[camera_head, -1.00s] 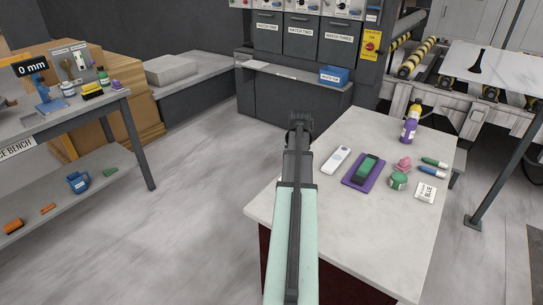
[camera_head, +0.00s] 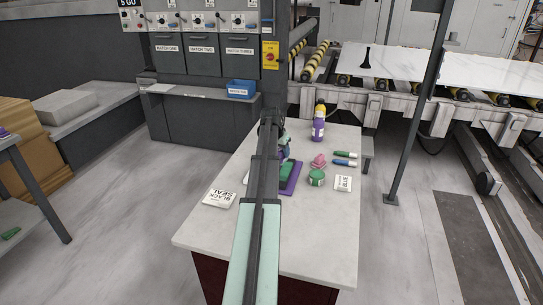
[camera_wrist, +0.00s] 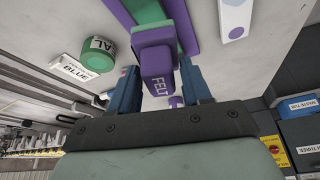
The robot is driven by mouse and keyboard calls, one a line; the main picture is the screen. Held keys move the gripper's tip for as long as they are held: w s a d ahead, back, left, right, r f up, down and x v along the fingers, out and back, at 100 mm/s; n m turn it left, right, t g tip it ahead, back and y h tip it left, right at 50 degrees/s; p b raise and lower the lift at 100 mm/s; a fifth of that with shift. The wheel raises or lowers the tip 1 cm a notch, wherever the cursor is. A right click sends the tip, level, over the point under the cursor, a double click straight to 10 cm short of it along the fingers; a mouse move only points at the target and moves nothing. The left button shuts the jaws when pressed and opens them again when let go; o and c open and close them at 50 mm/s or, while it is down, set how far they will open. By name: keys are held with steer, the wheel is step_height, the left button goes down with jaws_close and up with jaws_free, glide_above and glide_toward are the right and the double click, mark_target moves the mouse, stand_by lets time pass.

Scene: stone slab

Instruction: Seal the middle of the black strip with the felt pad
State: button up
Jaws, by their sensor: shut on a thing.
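The black strip (camera_head: 366,58) is a dark, narrow mark, wider at its lower end, on the white slab (camera_head: 410,66) at the back. My gripper (camera_wrist: 160,70) is shut on the felt pad (camera_wrist: 156,62), a purple block lettered FELT between the blue fingers in the wrist view. In the head view my arm hides most of my gripper, which is over the table by the purple tray (camera_head: 292,182). The tray holds a green piece (camera_head: 285,173). The strip is far beyond my gripper.
A dark post (camera_head: 414,110) stands before the slab.

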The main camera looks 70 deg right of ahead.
mark_target(283, 163)
steer(key=m, duration=0.1)
steer(key=s+m+g, duration=0.1)
steer(key=m, duration=0.1)
steer(key=shift+s+a+m+y, duration=0.1)
steer(key=shift+m+y, duration=0.2)
steer(key=shift+a+m+g+y, duration=0.25)
steer(key=shift+m+g, duration=0.25)
steer(key=shift+m, duration=0.6)
steer(key=shift+f, duration=3)
steer(key=shift+f, duration=0.95)
steer(key=shift+d, duration=0.1)
steer(key=shift+d, duration=0.4)
steer(key=shift+s+a+f, duration=0.1)
steer(key=shift+a+f, duration=0.15)
steer(key=shift+a, duration=0.3)
steer(key=shift+c, duration=0.4)
